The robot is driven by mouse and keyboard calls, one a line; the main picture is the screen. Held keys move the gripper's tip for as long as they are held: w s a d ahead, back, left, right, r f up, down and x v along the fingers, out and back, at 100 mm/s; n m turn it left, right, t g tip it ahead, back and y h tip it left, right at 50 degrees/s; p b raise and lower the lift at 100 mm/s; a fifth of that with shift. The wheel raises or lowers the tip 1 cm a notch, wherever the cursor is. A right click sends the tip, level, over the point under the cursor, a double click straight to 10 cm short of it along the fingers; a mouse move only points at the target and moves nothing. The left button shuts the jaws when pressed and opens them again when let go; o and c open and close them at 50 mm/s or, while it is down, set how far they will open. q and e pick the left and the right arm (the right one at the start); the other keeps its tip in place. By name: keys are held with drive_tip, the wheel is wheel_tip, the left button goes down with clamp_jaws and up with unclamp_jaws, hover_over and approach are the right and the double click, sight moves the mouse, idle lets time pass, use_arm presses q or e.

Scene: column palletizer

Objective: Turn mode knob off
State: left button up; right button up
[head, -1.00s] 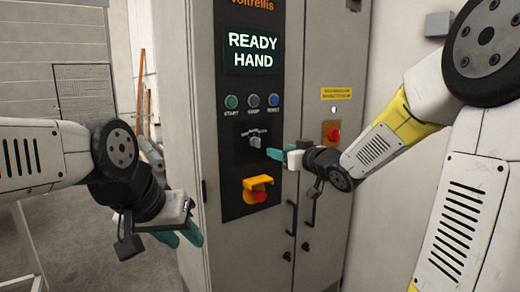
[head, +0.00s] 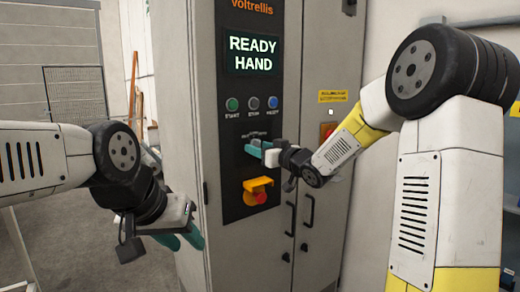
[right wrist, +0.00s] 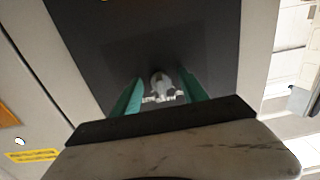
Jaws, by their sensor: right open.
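The mode knob (right wrist: 160,83) is a small light-grey knob on the cabinet's dark control panel. In the right wrist view it lies between the two teal fingers of my right gripper (right wrist: 163,96), which is open. Whether the fingers touch it I cannot tell. In the head view my right gripper (head: 261,149) is at the panel and mostly hides the knob. The display (head: 251,54) reads READY HAND. My left gripper (head: 181,239) hangs low left of the cabinet, its teal fingers apart and empty.
Green, grey and blue buttons (head: 253,103) sit in a row above the knob. A red emergency stop (head: 260,197) with a yellow shroud is below. Another red button (head: 327,130) is on the right cabinet door. Door handles (head: 308,209) stand out below my right arm.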

clamp_jaws()
drive_tip(key=shift+n, duration=0.3)
drive_tip(key=n, duration=0.9)
drive_tip(key=shift+w+d+r, duration=0.15)
drive_tip(key=shift+d+r, duration=0.05)
idle(0.4)
